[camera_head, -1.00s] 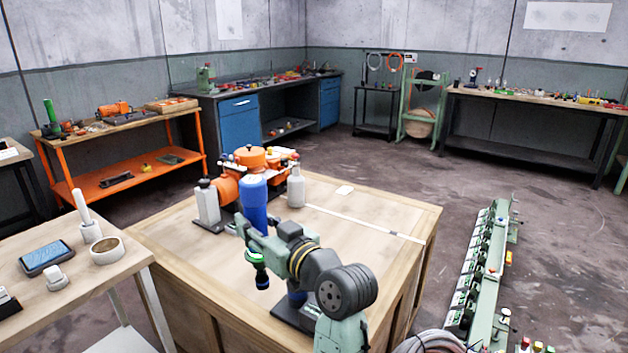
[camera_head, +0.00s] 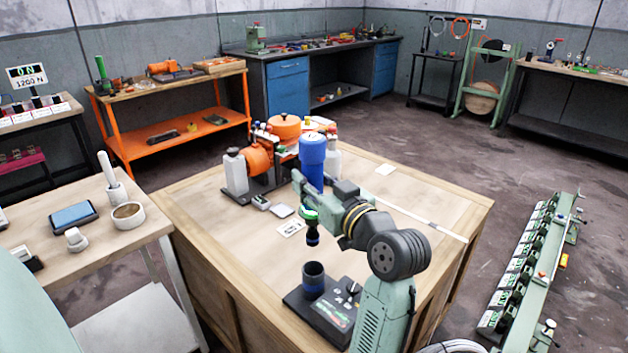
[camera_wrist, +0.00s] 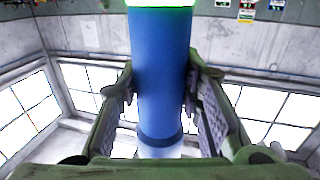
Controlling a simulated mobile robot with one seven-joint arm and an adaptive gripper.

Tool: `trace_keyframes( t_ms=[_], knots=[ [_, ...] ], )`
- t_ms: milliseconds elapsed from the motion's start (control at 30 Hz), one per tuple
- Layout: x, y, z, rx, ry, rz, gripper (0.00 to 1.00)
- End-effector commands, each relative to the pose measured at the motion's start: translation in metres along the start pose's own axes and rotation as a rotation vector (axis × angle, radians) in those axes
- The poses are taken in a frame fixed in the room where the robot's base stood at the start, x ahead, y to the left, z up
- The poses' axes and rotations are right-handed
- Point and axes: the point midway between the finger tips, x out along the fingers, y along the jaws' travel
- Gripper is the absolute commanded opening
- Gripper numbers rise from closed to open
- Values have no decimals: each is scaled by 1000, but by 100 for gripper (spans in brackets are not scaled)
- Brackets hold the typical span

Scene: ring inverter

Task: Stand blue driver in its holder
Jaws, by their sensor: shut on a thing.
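The blue driver (camera_head: 312,160) hangs upright in the head view, with a blue body above, a green ring and a black lower end. My gripper (camera_head: 303,187) is shut on its blue body; its fingertips are partly hidden by the driver. In the wrist view, both fingers of my gripper (camera_wrist: 165,100) flank the blue driver (camera_wrist: 160,65), with the green glow at the top edge.
The wooden crate table (camera_head: 265,260) carries the holder. Behind the driver stand orange machinery (camera_head: 258,160) and white bottles (camera_head: 236,174). Small flat items and a white card (camera_head: 292,228) lie left of the driver. The table's right part is mostly clear.

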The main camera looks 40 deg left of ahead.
Motion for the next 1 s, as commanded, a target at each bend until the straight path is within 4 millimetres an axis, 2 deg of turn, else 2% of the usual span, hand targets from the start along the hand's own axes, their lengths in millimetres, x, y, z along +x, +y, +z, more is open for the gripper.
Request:
trace_keyframes(
  t_ms=[67, 167, 1000],
  knots=[
    [-2, 0, -2, -2, 5, 1, 0],
    [-1, 0, 6, -1, 5, 0, 0],
    [0, 0, 97, -1, 4, 0, 0]
  ],
)
